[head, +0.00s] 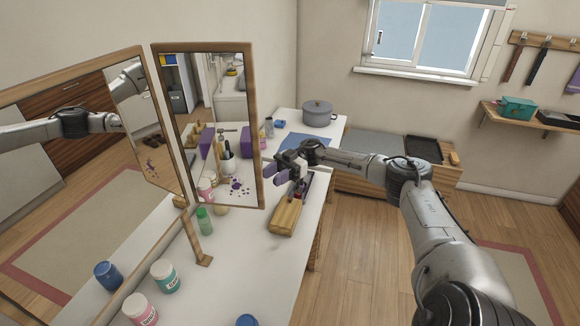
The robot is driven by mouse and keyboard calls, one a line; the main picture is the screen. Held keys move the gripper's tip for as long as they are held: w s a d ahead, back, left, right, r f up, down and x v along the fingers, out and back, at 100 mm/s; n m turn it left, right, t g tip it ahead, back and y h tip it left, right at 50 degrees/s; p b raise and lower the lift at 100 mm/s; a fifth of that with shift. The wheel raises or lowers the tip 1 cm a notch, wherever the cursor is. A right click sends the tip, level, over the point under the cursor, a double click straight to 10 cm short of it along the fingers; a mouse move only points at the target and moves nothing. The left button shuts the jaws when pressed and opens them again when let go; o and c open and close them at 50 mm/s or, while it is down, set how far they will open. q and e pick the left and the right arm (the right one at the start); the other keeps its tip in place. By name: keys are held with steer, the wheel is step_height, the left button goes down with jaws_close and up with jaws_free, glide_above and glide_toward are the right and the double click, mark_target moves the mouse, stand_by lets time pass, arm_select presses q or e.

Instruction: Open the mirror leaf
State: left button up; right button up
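The mirror leaf (256,130) is a tall wood-framed panel at the left centre. It stands at an angle to the large wood-framed mirror (60,84) on its left, and its glass faces me. My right gripper (277,174) is just right of the leaf's free edge, low down, with its purple fingertips toward the leaf. The fingers look apart with nothing between them. I cannot tell whether they touch the frame. My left gripper is not in view; an arm shows only as a reflection in the large mirror.
On the white counter (235,285) stand a green bottle (204,221), several jars such as the teal-labelled jar (165,276), and a wooden block (285,219) below my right gripper. A grey pot (318,114) is at the back. Floor right of the counter is open.

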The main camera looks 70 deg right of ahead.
steer(key=v, duration=0.7)
steer(key=shift+s+d+b, duration=0.25)
steer(key=shift+d+b, duration=0.1)
steer(key=shift+b, duration=0.05)
steer(key=shift+a, duration=0.15)
